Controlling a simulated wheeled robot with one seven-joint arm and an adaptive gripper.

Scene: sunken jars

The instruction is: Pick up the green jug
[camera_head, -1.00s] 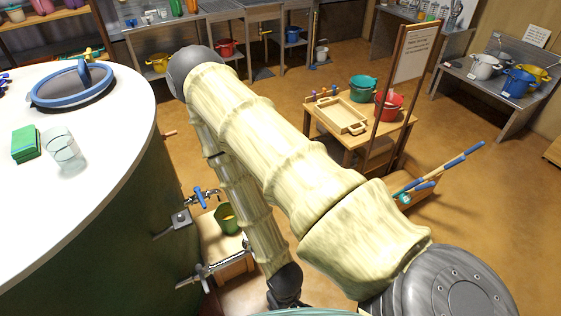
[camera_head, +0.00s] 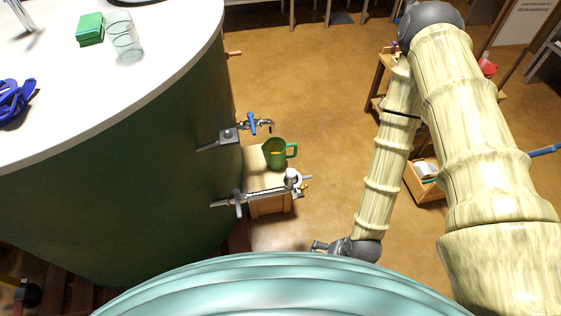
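The green jug (camera_head: 276,157) stands upright on a small wooden stand (camera_head: 270,205), below the blue-handled tap (camera_head: 253,124) on the side of the big green tank.
The large green tank (camera_head: 130,170) fills the left, with a glass (camera_head: 124,38) and a green block (camera_head: 90,30) on its white top. A metal gauge fitting (camera_head: 262,195) sticks out in front of the stand. Bare floor (camera_head: 325,110) lies right of the jug.

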